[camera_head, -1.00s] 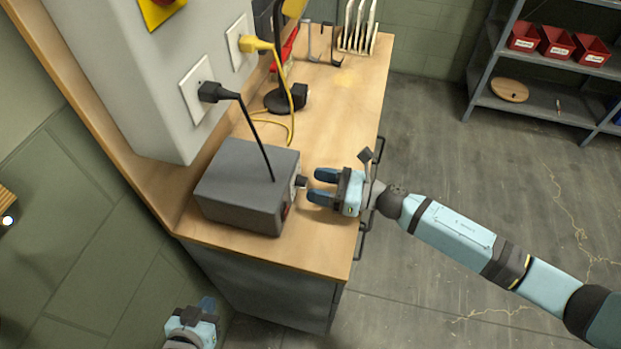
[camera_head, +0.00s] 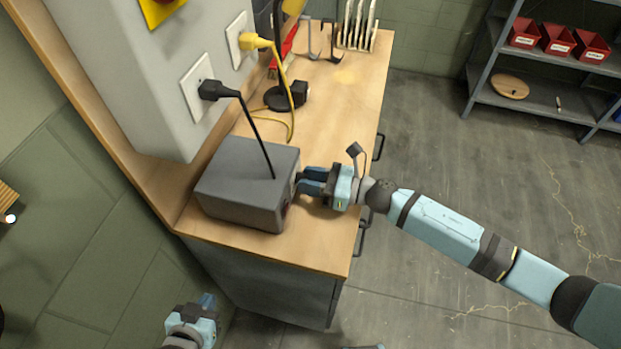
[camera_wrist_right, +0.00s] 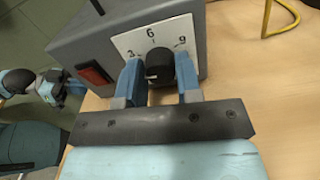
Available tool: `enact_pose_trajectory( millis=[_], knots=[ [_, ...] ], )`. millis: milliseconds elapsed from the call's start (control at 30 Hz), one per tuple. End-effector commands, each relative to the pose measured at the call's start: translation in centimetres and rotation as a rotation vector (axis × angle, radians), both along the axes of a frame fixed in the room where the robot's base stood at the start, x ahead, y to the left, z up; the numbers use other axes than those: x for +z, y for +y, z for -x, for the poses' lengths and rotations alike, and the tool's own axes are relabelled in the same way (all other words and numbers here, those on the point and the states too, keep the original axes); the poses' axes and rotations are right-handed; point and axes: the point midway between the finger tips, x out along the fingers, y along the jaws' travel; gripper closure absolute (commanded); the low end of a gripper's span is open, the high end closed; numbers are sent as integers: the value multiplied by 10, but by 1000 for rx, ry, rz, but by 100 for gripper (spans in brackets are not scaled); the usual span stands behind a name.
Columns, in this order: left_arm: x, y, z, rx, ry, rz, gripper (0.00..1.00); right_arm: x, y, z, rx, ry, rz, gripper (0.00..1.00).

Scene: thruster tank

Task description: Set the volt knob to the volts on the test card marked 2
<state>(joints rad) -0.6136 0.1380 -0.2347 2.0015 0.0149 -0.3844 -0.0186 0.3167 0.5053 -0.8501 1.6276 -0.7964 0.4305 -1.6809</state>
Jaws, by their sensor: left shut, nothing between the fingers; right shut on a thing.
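The grey supply box (camera_head: 240,180) sits on the wooden bench. Its front shows in the right wrist view, with a white dial plate (camera_wrist_right: 133,42) printed 3, 6 and 9. The black volt knob (camera_wrist_right: 159,66) is on that plate, with a pale pointer mark on its left side. My right gripper (camera_wrist_right: 160,80) has one blue finger on each side of the knob and is shut on it; it also reaches the box front in the head view (camera_head: 305,183). My left gripper (camera_head: 207,300) is shut and empty, low beside the bench. No test card marking is readable.
A red switch (camera_wrist_right: 95,74) is left of the dial. A black cord (camera_head: 255,130) runs from the box to a wall socket. A rack of upright cards (camera_head: 358,28) stands at the bench's far end. The bench (camera_head: 345,110) between is mostly clear.

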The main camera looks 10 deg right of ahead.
Motion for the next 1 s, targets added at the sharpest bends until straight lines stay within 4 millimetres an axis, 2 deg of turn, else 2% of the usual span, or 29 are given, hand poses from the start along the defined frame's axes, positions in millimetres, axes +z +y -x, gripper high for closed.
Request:
enact_pose_trajectory(
  millis=[267, 700, 1000],
  knots=[
    [1, 0, 1, -1, 1, -1, 100, 0, 0, 0, 0, 120, -50, 92],
    [3, 1, 2, -3, 5, -7, 100, 0, -1, -1, -1, 415, -171, 92],
    [9, 0, 1, -3, 1, -5, 100, 0, -1, -2, 0, 531, -220, 92]
  ],
)
